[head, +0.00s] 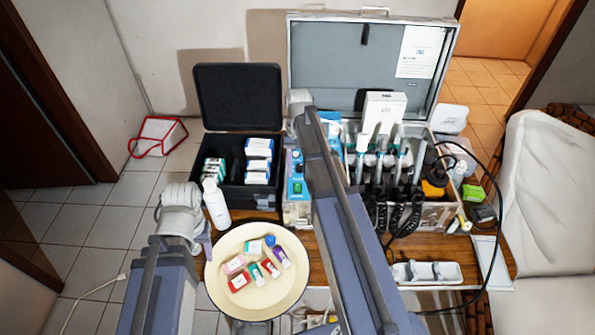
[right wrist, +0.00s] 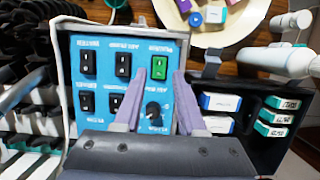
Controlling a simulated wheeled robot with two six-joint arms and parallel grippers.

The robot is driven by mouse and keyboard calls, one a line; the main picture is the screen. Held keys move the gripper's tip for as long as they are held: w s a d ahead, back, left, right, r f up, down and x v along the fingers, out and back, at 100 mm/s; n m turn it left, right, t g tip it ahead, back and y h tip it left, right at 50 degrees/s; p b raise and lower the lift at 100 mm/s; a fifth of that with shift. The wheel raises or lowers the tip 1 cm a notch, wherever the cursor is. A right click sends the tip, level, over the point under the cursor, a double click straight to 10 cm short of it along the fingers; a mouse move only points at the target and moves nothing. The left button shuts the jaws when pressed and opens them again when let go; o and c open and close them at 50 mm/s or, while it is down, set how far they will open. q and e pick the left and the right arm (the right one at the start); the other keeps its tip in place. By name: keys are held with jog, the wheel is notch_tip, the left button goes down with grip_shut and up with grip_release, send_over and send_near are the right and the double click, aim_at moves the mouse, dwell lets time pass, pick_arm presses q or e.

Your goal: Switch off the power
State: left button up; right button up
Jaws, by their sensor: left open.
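The blue control panel (right wrist: 118,75) stands inside the open metal case, and in the right wrist view it is upside down. It has several black rocker switches, a dark knob (right wrist: 154,112) and one green rocker switch (right wrist: 160,67). The panel also shows in the head view (head: 295,168), partly behind my right arm. My right gripper (right wrist: 160,74) is over the panel with its fingers apart, one tip on each side of the green switch. I cannot tell whether they touch it. My left gripper (head: 204,238) is open beside the round plate, mostly hidden by its arm.
A cream plate (head: 228,290) with small boxes lies in front of the case. A white bottle (head: 216,205) stands behind it. A black case (head: 240,100) is open at left. Handpieces and cables (head: 400,215) crowd the metal case (head: 300,215) at right.

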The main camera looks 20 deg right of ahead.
pick_arm(q)
notch_tip(320, 180, up, 3)
jog(key=shift+f+p, duration=0.15)
jog(key=shift+p, duration=0.65)
pick_arm(e)
jog(key=v, duration=0.2)
jog(key=shift+w+d+r, duration=0.1)
jog(key=shift+r, duration=0.3)
pick_arm(q)
jog(key=shift+f, duration=0.1)
pick_arm(e)
jog(key=s+a+n+t+h, duration=0.1)
jog(key=s+a+n, duration=0.3)
jog(key=s+a, duration=0.4)
jog(key=s+a+n+t+h, duration=0.1)
jog(key=s+a+n, duration=0.4)
jog(key=a, duration=0.9)
jog(key=s, duration=0.3)
jog(key=shift+a+f+h, duration=0.3)
jog(key=shift+f, duration=0.1)
